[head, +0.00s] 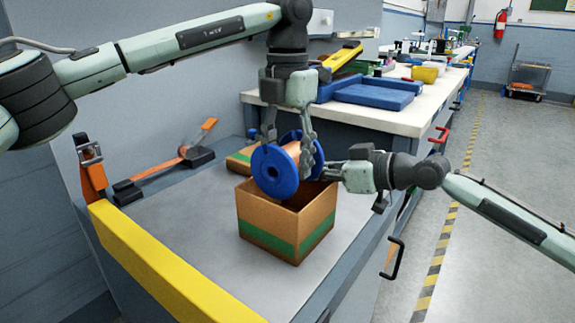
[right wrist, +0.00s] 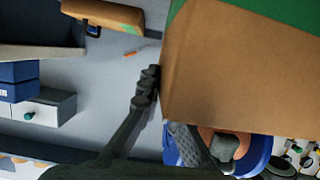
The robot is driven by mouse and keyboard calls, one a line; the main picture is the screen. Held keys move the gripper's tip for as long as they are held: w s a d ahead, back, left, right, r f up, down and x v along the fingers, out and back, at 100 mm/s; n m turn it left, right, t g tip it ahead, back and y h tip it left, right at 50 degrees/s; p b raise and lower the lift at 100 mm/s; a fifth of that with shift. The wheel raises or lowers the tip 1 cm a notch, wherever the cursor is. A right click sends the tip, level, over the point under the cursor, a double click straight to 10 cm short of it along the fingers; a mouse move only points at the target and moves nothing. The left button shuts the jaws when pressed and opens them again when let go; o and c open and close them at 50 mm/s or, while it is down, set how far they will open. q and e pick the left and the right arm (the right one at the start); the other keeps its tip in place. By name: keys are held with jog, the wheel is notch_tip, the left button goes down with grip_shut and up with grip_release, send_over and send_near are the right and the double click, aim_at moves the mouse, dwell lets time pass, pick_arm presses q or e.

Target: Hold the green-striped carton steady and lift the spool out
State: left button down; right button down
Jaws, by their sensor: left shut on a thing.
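The green-striped carton (head: 268,222) stands upright and open on the grey bench top. It also fills the upper right of the right wrist view (right wrist: 225,75). The spool (head: 273,172), blue flanges around a copper-coloured core, hangs over the carton's opening. Whether its lower edge clears the rim, I cannot tell. It also shows beyond the rim in the right wrist view (right wrist: 258,155). My left gripper (head: 306,160) reaches down from above and is shut on the spool. My right gripper (head: 326,173) straddles the carton's wall near a corner, one finger outside, the other partly hidden inside; it looks shut on it.
Another carton (head: 241,160) lies behind the spool. Blue trays (head: 374,96) lie on the white table behind. Bare bench top surrounds the carton's front.

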jog(key=c, duration=1.6)
grip_release()
jog(key=shift+c, duration=0.2)
jog(key=shift+s+a, duration=0.1)
jog(key=shift+a, duration=0.05)
